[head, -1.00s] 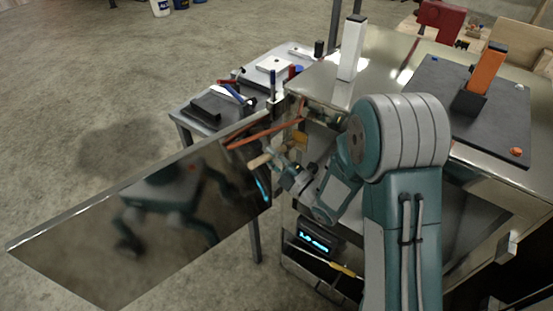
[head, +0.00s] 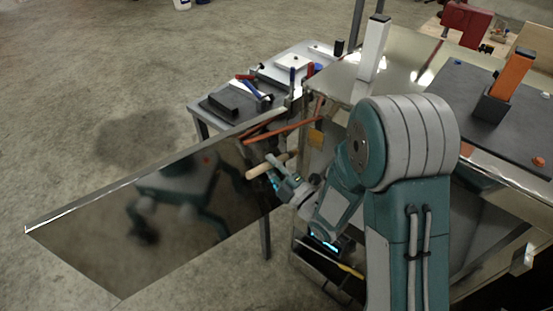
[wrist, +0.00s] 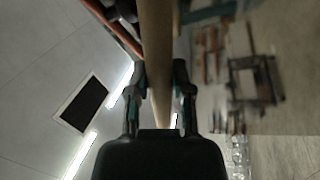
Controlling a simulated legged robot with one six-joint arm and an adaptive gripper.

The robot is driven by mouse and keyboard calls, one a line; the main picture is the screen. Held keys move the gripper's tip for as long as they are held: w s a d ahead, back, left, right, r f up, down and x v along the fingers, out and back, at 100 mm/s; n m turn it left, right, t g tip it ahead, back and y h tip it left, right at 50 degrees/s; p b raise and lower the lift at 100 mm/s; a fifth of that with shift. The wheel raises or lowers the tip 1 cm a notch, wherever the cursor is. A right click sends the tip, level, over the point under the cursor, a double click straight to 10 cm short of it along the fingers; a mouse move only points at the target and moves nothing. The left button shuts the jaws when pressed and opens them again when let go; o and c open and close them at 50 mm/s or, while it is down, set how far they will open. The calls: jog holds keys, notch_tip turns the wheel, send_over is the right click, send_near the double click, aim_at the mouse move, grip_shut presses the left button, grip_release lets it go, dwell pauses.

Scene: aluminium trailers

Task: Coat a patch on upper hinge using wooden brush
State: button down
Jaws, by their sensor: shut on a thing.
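My gripper (head: 279,176) is shut on the wooden brush (head: 268,166), whose pale handle points left towards the open metal door (head: 105,225). In the wrist view, the brush (wrist: 157,50) runs up between the two fingers of my gripper (wrist: 159,78) and out of the top of the frame. Its bristles are not clear in either view. The door's inner edge meets the trailer beside the brush, near an orange-red bar (head: 290,131). I cannot clearly make out the upper hinge there, nor whether the brush touches anything.
A grey table (head: 212,119) with clamps and blocks stands behind the door. A white post (head: 374,50) and a dark plate (head: 520,120) with an orange upright block (head: 497,75) are on the trailer top (head: 420,78). An open drawer (head: 318,275) lies below my gripper.

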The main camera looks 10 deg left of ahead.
aim_at(285, 155)
jog(key=shift+s+a, duration=0.1)
jog(key=shift+s, duration=0.1)
jog(key=shift+s, duration=0.1)
jog(key=shift+s+a, duration=0.4)
jog(key=shift+s, duration=0.2)
jog(key=shift+s+a, duration=0.35)
jog(key=shift+s, duration=0.25)
jog(key=shift+w, duration=0.1)
jog(key=shift+w+d, duration=0.6)
jog(key=shift+w, duration=0.4)
jog(key=shift+w+d, duration=0.65)
jog(key=shift+w, duration=0.4)
jog(key=shift+w+d, duration=0.6)
jog(key=shift+w, duration=0.4)
jog(key=shift+w+d, duration=0.45)
jog(key=shift+w, duration=0.3)
